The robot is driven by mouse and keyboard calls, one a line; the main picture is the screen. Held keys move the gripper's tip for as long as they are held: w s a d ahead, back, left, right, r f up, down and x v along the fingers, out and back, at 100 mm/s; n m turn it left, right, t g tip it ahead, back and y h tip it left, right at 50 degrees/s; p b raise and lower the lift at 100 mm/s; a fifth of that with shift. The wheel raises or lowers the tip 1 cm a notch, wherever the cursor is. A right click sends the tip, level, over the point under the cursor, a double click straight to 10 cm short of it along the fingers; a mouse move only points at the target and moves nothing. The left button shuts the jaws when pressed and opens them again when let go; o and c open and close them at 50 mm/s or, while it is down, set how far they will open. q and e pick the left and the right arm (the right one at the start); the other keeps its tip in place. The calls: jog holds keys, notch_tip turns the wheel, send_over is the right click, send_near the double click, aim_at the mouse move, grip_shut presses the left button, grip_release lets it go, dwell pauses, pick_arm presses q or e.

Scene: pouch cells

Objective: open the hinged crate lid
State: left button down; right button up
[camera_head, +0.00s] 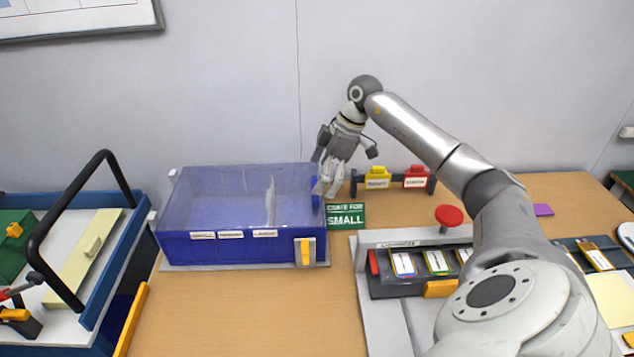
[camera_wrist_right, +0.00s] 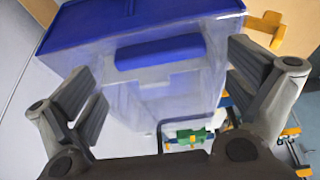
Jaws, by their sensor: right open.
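A blue crate (camera_head: 235,247) stands on the table left of the middle, its front wall carrying white labels. A see-through lid (camera_head: 225,185) appears to lie flat across its top, with a pale streak showing through it. A blue bar (camera_head: 319,191) runs along the crate's right side; in the right wrist view a blue bar (camera_wrist_right: 160,51) lies between the finger pads. My right gripper (camera_head: 332,172) is at the crate's back right corner, pointing down. In the wrist view its fingers (camera_wrist_right: 165,85) are spread and grip nothing. My left gripper is out of sight.
A green sign (camera_head: 345,216) stands right of the crate, before a rack with yellow and red tags (camera_head: 377,178). A station with a red button (camera_head: 449,216) is at right. A blue tray with a black handle (camera_head: 70,230) is at left. Table in front of the crate is clear.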

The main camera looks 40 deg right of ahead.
jog(key=shift+x, duration=1.55)
